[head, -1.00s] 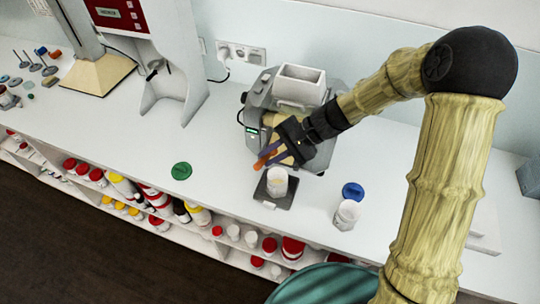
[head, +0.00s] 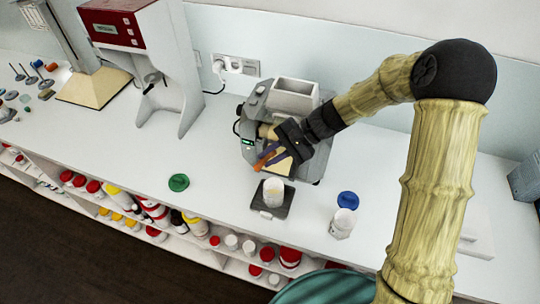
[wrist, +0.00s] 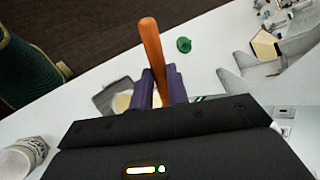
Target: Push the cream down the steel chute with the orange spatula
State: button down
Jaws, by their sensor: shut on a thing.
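My gripper (head: 277,155) is in front of the grey mill (head: 256,108), its purple fingers shut on the orange spatula (head: 262,164). In the wrist view the spatula (wrist: 151,45) stands out between the purple fingers (wrist: 159,88); its far end is hidden by my gripper. The mill has a pale hopper (head: 296,98) on top. A cream-coloured surface shows beside my gripper at the mill's front; I cannot tell the steel chute or any cream on it apart there. A white jar (head: 273,193) with pale contents stands on a dark scale (head: 284,207) below.
A green lid (head: 179,182) lies left of the scale. A blue lid (head: 348,200) and a second white jar (head: 342,224) stand to the right. A red-and-white machine (head: 150,60) stands at the back left. Shelves of jars run below the counter's front edge.

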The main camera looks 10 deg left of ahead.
jog(key=d, duration=0.4)
jog(key=shift+s, duration=0.2)
jog(key=shift+s, duration=0.1)
jog(key=shift+s+f+b, duration=0.35)
jog(key=shift+s+b, duration=0.1)
jog(key=shift+s, duration=0.2)
jog(key=shift+s+f+b, duration=0.3)
jog(key=shift+s+b, duration=0.15)
jog(key=shift+s, duration=0.2)
jog(key=s+b, duration=0.1)
jog(key=s+f+b, duration=0.1)
jog(key=shift+s+a+f, duration=0.15)
jog(key=shift+s+f, duration=0.05)
jog(key=shift+s, duration=0.15)
